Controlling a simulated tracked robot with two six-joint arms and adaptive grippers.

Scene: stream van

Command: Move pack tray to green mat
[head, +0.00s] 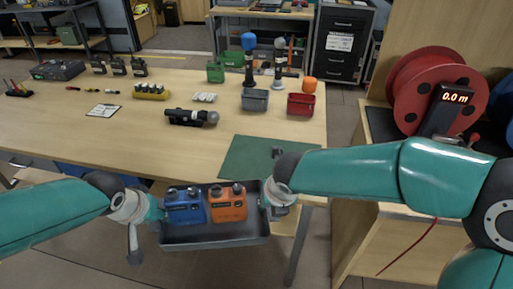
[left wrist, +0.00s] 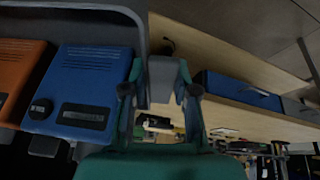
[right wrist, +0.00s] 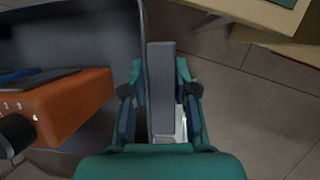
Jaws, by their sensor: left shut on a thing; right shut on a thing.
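The dark grey pack tray (head: 215,238) is held in front of the workbench's near edge, off the table. It carries a blue pack (head: 186,207) and an orange pack (head: 228,205) side by side. My left gripper (head: 158,212) is shut on the tray's left end; the left wrist view shows its fingers (left wrist: 160,88) around the grey handle. My right gripper (head: 268,204) is shut on the right end; the right wrist view shows its fingers (right wrist: 161,100) on the handle. The green mat (head: 250,155) lies flat at the table's near right corner, beyond the tray, partly hidden by my right arm.
On the wooden table (head: 80,140), a black microphone-like device (head: 190,117) lies left of the mat. A grey bin (head: 255,100) and a red bin (head: 301,105) stand behind the mat. A red cable reel (head: 425,90) stands on the right cabinet.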

